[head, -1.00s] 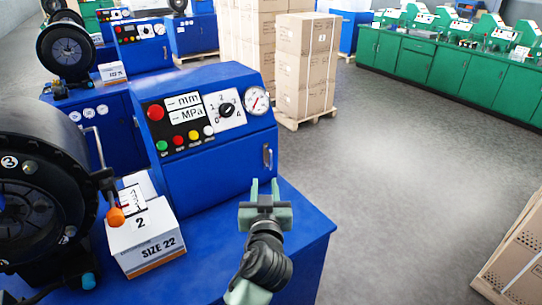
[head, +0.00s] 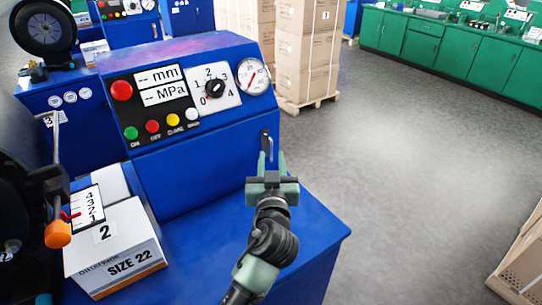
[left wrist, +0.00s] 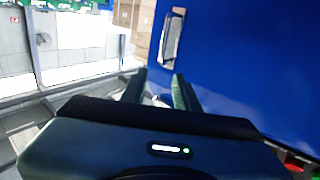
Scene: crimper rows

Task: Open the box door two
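The blue control box (head: 215,163) carries a sloped panel with a dial, a gauge and coloured buttons. A small upright metal handle (head: 266,142) is on its blue front near the right end; the door looks shut, though its seams are not clear. The handle also shows in the left wrist view (left wrist: 172,38), upper middle on the blue face (left wrist: 245,60). My left gripper (head: 272,158) is open and empty, its fingers pointing toward the handle just beyond and slightly above. They appear apart from it. My right gripper is not in view.
A white carton marked 2 and SIZE 22 (head: 113,245) stands on the blue bench (head: 305,225) at left, beside a lever with an orange knob (head: 57,234). Stacked cartons (head: 305,50) stand behind. The grey floor (head: 400,150) at right is open.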

